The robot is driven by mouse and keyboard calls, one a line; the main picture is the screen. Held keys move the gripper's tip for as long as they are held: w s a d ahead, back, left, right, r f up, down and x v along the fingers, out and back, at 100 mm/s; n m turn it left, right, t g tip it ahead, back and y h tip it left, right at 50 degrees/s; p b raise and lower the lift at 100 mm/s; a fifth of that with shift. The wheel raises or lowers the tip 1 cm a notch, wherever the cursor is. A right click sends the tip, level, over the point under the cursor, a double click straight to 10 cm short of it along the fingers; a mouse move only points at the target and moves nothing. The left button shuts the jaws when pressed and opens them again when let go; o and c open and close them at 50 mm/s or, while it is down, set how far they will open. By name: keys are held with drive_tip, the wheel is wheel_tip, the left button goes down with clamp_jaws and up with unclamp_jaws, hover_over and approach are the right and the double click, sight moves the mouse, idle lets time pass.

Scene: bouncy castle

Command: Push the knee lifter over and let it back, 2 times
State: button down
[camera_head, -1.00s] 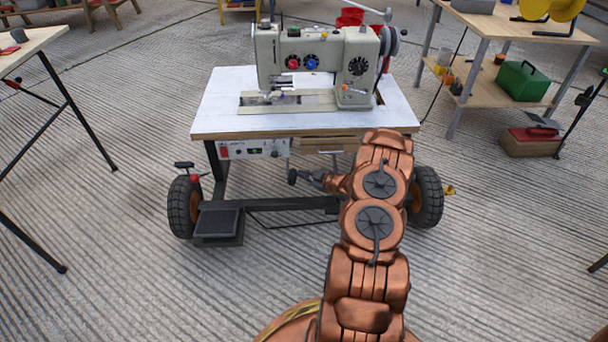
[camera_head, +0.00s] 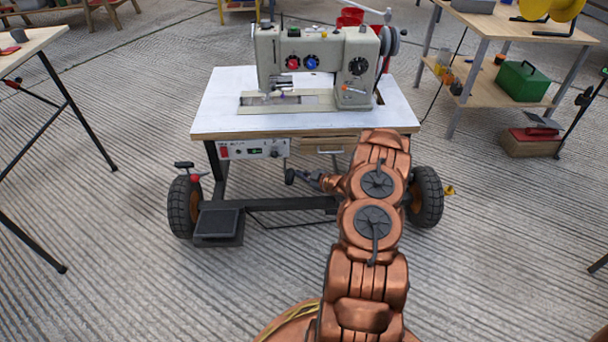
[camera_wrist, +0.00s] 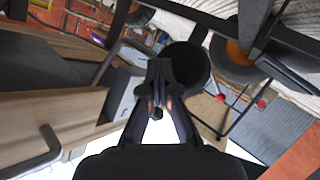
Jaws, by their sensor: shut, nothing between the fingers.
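The knee lifter (camera_head: 290,176) is a dark round pad under the sewing machine table, on a thin rod coming down from the tabletop. In the wrist view its dark pad (camera_wrist: 184,66) is just beyond my fingertips. My gripper (camera_head: 305,177) reaches in under the table from the right, with its tip close beside the pad's right side. In the wrist view my gripper (camera_wrist: 160,92) has its fingers together with nothing between them. The fingers cover part of the pad's edge, so I cannot tell whether they touch it.
The sewing machine (camera_head: 315,62) stands on the white tabletop (camera_head: 215,105). A control box (camera_head: 252,149) and a wooden drawer (camera_head: 328,145) hang under its front edge. A foot pedal (camera_head: 218,224) and wheels (camera_head: 184,207) are low down. Open floor lies in front.

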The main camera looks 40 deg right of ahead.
drive_tip(key=shift+w+a, duration=0.3)
drive_tip(key=shift+a, duration=0.15)
idle(0.6)
drive_tip(key=shift+s+d, duration=0.1)
drive_tip(key=shift+s+d+p, duration=0.6)
drive_tip(key=shift+s+d, duration=0.3)
drive_tip(key=shift+d, duration=0.25)
drive_tip(key=shift+s+d+p, duration=0.6)
drive_tip(key=shift+s+d, duration=0.25)
drive_tip(key=shift+d, duration=0.25)
drive_tip(key=shift+r, duration=0.1)
drive_tip(key=s+d, duration=0.1)
drive_tip(key=d, duration=0.1)
drive_tip(key=s+d+p, duration=0.1)
drive_tip(key=s+d, duration=0.1)
drive_tip(key=shift+r, duration=0.1)
idle(0.6)
